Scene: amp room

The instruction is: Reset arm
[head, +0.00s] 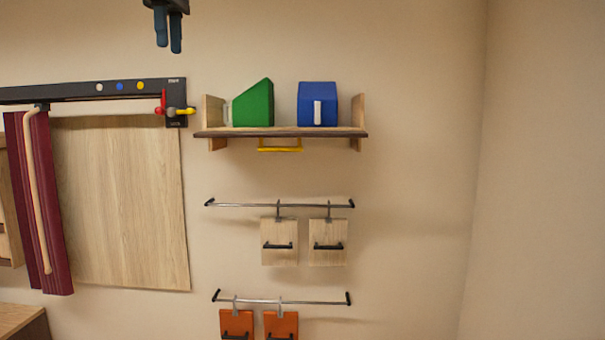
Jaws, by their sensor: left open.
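My left gripper (168,40) hangs down from the top edge of the head view, left of the middle. Its two dark blue-grey fingers point down and stand slightly apart, with nothing between them. It appears high up, above the dark rail on the wall, and touches nothing that I can see. The rest of the left arm is outside the frame. My right gripper does not show.
A wall shelf (215,134) holds a green block (255,104) and a blue block (313,103). Metal bars (240,205) below carry hanging wooden (279,254) and orange (237,320) boards. A dark rail (60,93), maroon cloth (55,220) and wooden panel (130,210) are left. The right wall is bare.

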